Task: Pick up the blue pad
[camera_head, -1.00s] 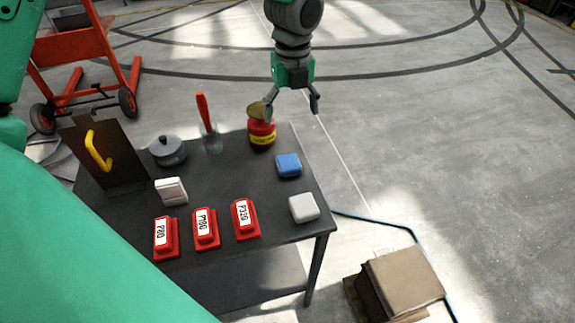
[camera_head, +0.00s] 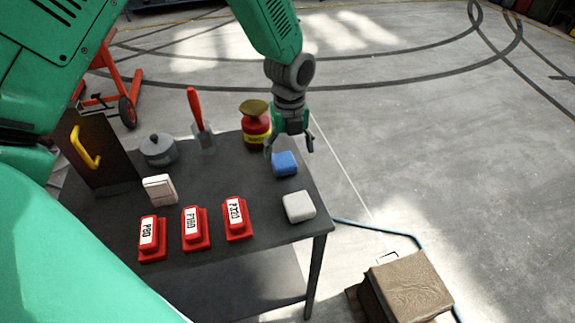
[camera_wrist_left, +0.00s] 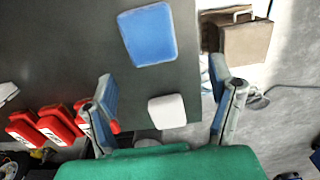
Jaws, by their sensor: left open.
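The blue pad (camera_head: 285,163) lies on the dark table near its right edge, behind the white pad (camera_head: 299,206). In the left wrist view the blue pad (camera_wrist_left: 148,35) is ahead of the fingertips, a little left of the middle between them, and not touched. My left gripper (camera_head: 288,147) is open and empty, above and just behind the blue pad in the head view. Its two fingers (camera_wrist_left: 163,90) stand wide apart in the wrist view, with the white pad (camera_wrist_left: 167,111) showing between them. My right gripper is not in view.
On the table (camera_head: 262,262) are red blocks labelled P80 (camera_head: 151,239), P180 (camera_head: 195,229) and P320 (camera_head: 237,219), a white block (camera_head: 160,189), a grey pot (camera_head: 158,150), a red-handled tool (camera_head: 193,105) and a red tin (camera_head: 255,128). A cardboard box (camera_head: 405,287) stands on the floor at right.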

